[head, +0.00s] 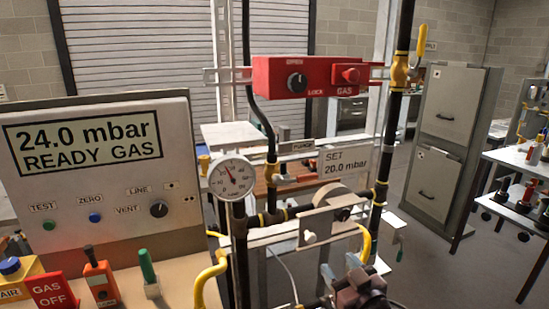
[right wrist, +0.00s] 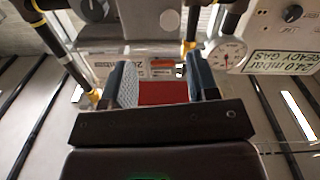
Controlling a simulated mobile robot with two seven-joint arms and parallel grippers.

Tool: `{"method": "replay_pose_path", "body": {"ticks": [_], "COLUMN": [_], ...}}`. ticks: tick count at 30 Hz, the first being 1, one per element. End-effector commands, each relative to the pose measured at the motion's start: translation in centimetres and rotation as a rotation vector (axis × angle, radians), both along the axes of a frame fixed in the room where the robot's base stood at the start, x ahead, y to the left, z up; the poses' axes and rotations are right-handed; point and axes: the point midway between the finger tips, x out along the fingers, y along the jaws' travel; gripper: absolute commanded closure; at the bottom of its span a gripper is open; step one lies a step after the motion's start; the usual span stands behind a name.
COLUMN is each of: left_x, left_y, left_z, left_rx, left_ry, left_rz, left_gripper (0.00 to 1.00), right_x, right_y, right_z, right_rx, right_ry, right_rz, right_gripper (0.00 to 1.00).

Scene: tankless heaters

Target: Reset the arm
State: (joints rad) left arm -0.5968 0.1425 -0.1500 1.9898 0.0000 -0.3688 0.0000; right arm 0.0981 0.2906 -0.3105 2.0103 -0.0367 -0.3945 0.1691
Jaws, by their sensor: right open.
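My right gripper (head: 341,269) shows at the bottom of the head view, right of centre, in front of the lower pipework. In the right wrist view its two blue-grey fingers (right wrist: 163,82) are spread apart with nothing held between them. A red surface shows behind the gap, but I cannot tell its distance. My left gripper is not in view.
The gas pipes with a round gauge (head: 232,178), a red gas box (head: 295,78) and a "SET 20.0 mbar" sign (head: 346,162) stand close around my right gripper. A panel (head: 100,170) reading 24.0 mbar is at left. A grey cabinet (head: 445,140) stands at right.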

Motion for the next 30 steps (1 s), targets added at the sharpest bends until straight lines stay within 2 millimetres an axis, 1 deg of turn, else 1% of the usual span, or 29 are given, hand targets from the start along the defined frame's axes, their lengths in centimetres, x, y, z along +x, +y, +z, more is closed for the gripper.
{"method": "replay_pose_path", "body": {"ticks": [1, 5, 8, 11, 12, 14, 15, 17, 18, 21, 24, 25, 27, 30], "left_x": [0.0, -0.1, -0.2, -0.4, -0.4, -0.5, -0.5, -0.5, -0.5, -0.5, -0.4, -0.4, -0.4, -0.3], "left_y": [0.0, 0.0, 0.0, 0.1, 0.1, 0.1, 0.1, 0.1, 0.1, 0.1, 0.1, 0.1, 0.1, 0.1], "left_z": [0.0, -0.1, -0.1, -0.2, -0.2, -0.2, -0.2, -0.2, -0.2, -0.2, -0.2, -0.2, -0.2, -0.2], "left_rx": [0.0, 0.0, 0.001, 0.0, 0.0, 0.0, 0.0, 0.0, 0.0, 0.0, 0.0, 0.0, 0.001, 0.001], "left_ry": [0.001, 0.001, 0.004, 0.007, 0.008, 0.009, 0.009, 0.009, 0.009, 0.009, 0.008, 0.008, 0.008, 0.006], "left_rz": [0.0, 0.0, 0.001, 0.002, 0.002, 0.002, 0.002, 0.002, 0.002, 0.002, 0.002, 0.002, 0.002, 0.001], "left_gripper": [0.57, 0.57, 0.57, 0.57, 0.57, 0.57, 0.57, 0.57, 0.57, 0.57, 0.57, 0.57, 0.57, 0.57], "right_x": [-0.7, -2.4, -4.2, -6.8, -8.0, -10.2, -11.7, -14.1, -15.7, -19.4, -22.4, -23.1, -24.3, -25.2], "right_y": [-0.8, -2.6, -4.1, -5.9, -6.7, -7.8, -8.5, -9.6, -10.2, -11.4, -12.1, -12.3, -12.4, -12.5], "right_z": [-1.8, -4.8, -7.7, -11.1, -12.5, -14.8, -16.2, -18.3, -19.5, -22.1, -23.8, -24.2, -24.8, -25.2], "right_rx": [-0.01, -0.033, -0.045, -0.053, -0.056, -0.057, -0.056, -0.053, -0.048, -0.04, -0.038, -0.037, -0.036, -0.037], "right_ry": [0.028, 0.078, 0.131, 0.199, 0.231, 0.283, 0.319, 0.373, 0.407, 0.487, 0.545, 0.559, 0.582, 0.597], "right_rz": [-0.02, -0.062, -0.098, -0.141, -0.16, -0.19, -0.21, -0.24, -0.259, -0.302, -0.331, -0.336, -0.344, -0.348], "right_gripper": [0.46, 0.46, 0.46, 0.46, 0.46, 0.46, 0.46, 0.46, 0.46, 0.46, 0.46, 0.46, 0.46, 0.46]}}
